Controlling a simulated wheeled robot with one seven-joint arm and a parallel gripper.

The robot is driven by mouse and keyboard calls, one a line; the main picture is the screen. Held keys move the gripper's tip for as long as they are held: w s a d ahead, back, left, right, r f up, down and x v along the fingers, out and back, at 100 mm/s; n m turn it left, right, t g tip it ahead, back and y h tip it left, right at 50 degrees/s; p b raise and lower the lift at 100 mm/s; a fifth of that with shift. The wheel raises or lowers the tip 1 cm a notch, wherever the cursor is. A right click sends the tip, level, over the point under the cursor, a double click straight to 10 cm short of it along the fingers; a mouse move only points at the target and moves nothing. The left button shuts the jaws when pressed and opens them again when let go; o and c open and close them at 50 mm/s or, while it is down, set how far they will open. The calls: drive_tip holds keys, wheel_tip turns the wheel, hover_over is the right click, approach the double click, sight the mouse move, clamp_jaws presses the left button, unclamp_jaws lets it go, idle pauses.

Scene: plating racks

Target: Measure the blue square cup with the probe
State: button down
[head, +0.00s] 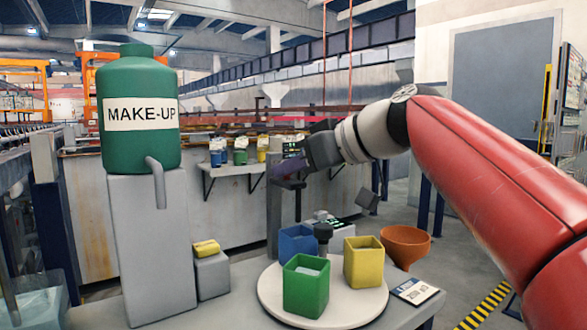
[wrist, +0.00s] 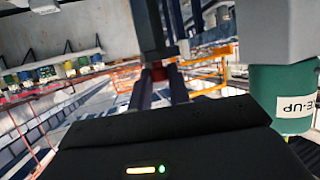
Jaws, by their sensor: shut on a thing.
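The blue square cup (head: 296,243) stands upright on a round white turntable (head: 272,300), at its far left side. The green cup (head: 305,292) in front hides its lower part, and its inside is hard to see. In the wrist view, my gripper (wrist: 158,85) is shut on a narrow dark piece with a reddish patch (wrist: 158,72), apparently the probe. A thin dark rod (head: 298,206) hangs below the gripper in the head view.
A yellow cup (head: 364,262) and a dark central knob (head: 323,235) also stand on the turntable. An orange funnel (head: 404,244) and a label card (head: 414,291) are at right. A green MAKE-UP tank (head: 140,145) stands left, near a yellow block (head: 206,248).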

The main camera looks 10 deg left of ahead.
drive_tip(key=shift+r, duration=0.35)
drive_tip(key=c, duration=1.5)
unclamp_jaws()
drive_tip(key=shift+c, duration=0.2)
drive_tip(key=shift+o, duration=1.2)
drive_tip(key=shift+f, duration=0.1)
drive_tip(key=v, duration=0.8)
